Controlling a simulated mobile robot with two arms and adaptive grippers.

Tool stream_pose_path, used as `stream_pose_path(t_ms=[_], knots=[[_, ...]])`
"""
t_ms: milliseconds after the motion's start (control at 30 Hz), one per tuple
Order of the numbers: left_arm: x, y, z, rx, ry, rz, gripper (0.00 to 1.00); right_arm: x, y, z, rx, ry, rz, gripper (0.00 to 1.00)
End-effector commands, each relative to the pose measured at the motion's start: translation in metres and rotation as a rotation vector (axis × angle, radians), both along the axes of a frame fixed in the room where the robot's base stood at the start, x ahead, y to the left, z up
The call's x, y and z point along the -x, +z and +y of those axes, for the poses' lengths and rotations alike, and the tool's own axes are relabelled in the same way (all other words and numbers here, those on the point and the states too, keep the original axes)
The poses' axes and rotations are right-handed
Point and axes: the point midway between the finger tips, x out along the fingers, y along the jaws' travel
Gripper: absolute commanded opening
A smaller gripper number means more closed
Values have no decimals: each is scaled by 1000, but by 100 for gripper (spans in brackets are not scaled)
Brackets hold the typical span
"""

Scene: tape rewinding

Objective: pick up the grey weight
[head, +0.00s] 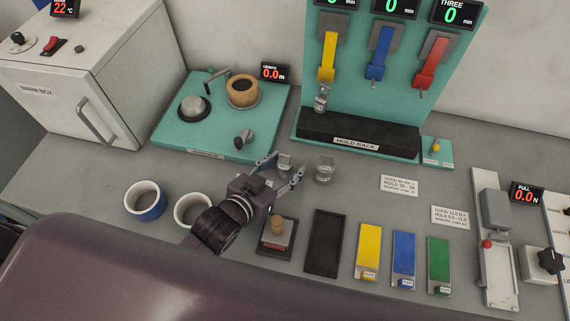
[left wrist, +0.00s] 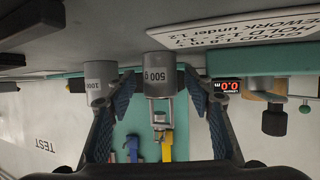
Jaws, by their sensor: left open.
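A grey metal weight marked 500 g (left wrist: 158,82) stands on the worktop. In the head view this weight (head: 285,160) is just at the fingertips of my left gripper (head: 280,168). In the left wrist view, which is upside down, it shows between the two blue-padded fingers of the left gripper (left wrist: 160,92), with gaps on both sides. The fingers are open and empty. A second grey weight (head: 325,170), with a larger number on its label, stands to its right; it shows partly behind a finger in the wrist view (left wrist: 98,78). My right gripper is not in view.
A third small weight (head: 321,102) is at the yellow clip (head: 328,58) above the black hold rack (head: 350,134). A teal winding board (head: 172,138) is behind left.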

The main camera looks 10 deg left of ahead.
Motion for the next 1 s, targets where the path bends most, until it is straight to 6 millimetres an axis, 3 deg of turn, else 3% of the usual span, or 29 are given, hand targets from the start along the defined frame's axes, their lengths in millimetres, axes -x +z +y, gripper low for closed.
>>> stream_pose_path(t_ms=[300, 733, 1000], knots=[[-4, -2, -1, 0, 0, 0, 47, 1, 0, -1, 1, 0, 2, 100], [-4, -2, -1, -1, 0, 0, 0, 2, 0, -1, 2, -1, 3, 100], [-5, 0, -1, 1, 0, -5, 0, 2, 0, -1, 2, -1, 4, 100]])
